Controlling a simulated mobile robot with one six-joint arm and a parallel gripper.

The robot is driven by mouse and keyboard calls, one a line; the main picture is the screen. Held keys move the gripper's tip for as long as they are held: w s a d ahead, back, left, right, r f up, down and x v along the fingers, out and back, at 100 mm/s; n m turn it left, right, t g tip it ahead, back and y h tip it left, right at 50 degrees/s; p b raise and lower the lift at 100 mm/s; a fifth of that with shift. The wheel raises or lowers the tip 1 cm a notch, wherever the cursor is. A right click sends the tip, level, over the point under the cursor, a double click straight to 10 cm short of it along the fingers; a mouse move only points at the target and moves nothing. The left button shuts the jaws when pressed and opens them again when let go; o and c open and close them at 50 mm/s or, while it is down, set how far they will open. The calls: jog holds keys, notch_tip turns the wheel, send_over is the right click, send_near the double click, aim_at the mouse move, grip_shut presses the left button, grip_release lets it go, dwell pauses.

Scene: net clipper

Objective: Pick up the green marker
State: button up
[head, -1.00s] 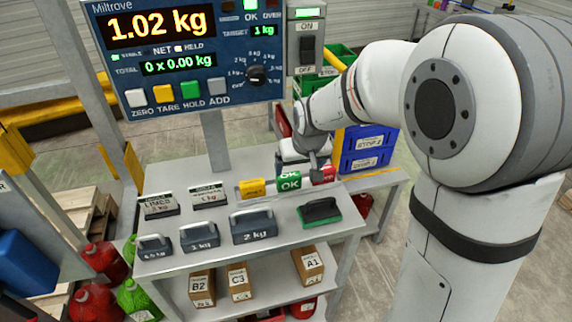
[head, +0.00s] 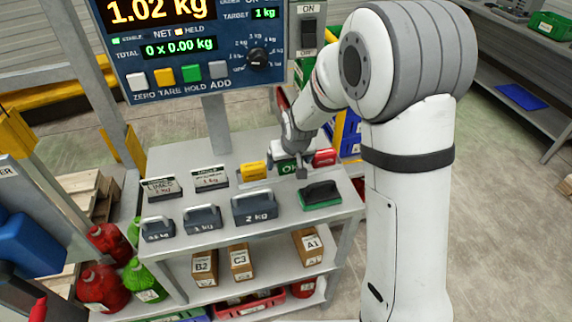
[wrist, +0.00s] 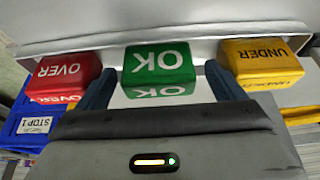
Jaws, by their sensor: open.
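The green marker is a small block lettered OK (head: 286,168) on the shelf top, between the yellow and red markers. In the wrist view the green marker (wrist: 158,65) lies upside down in the picture, centred ahead of my jaws. My gripper (head: 300,168) is at the green marker, and one finger hides part of it. In the wrist view my gripper (wrist: 160,74) is open, with one dark finger on each side of the green marker and a visible gap on both sides. The fingers appear apart from the block.
The yellow UNDER marker (wrist: 262,62) and red OVER marker (wrist: 66,74) stand close outside my fingers. The green-based dark block (head: 320,194) and the 2 kg weight (head: 254,208) sit nearer the front edge. The scale display (head: 185,45) rises behind.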

jog(key=shift+c, duration=0.2)
jog(key=c, duration=1)
jog(key=shift+r, duration=0.1)
jog(key=shift+c, duration=0.2)
